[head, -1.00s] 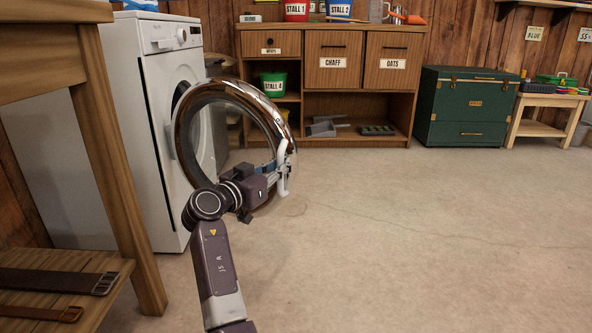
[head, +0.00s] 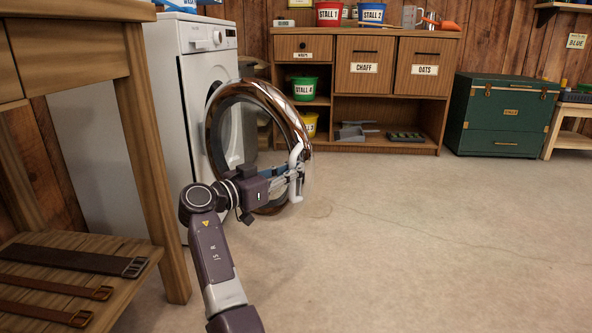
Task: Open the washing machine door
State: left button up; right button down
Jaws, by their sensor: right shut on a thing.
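The white washing machine (head: 187,110) stands at the left, partly behind a wooden table. Its round door (head: 216,122), with a chrome rim and clear glass, stands swung out from the front of the machine, open at a wide angle. My right gripper (head: 293,178) is shut on the white door handle (head: 297,160) at the door's outer edge. The arm comes up from the bottom and crosses the lower part of the door. The drum opening is mostly hidden behind the door. My left gripper is not in view.
The wooden table (head: 150,150) at left has a lower shelf with straps, close to my arm. A wooden cabinet (head: 440,100) with buckets and a green chest (head: 503,115) stand along the back wall. The floor right of the door is clear.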

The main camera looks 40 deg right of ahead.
jog(key=c, duration=2.2)
grip_release()
jog(key=shift+w+a, duration=0.15)
jog(key=shift+w, duration=0.05)
jog(key=a, duration=1.2)
jog(key=shift+s, duration=0.4)
